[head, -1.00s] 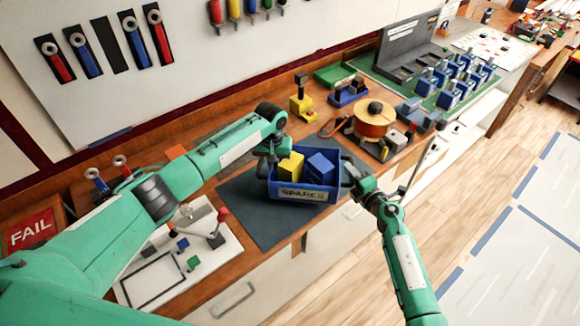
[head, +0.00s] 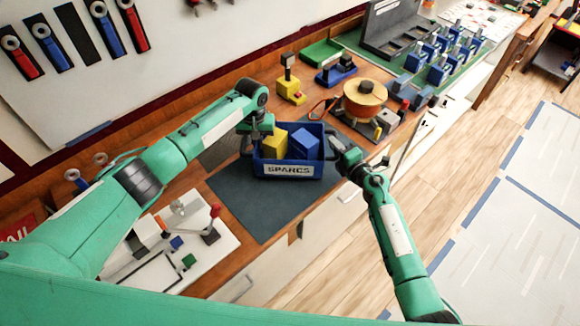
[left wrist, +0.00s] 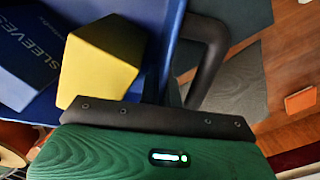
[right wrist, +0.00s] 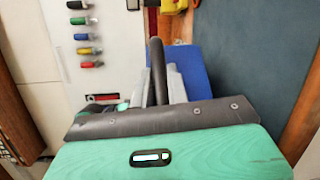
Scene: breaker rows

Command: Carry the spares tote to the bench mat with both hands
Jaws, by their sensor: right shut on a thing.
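The blue spares tote (head: 262,170), labelled SPARES, is over the far right part of the dark bench mat (head: 245,205). I cannot tell whether it touches the mat. It holds a yellow block (head: 273,143) and a blue block (head: 304,144). My left gripper (head: 248,146) is at the tote's left handle. My right gripper (head: 344,160) is shut on the right handle; the right wrist view shows grey fingers on both sides of the handle (right wrist: 156,65).
A cable spool (head: 364,98) and a yellow device (head: 291,90) stand beyond the tote. A white board with small parts (head: 215,245) lies left of the mat. The near left part of the mat is bare. The bench edge drops to floor (head: 400,215) at the right.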

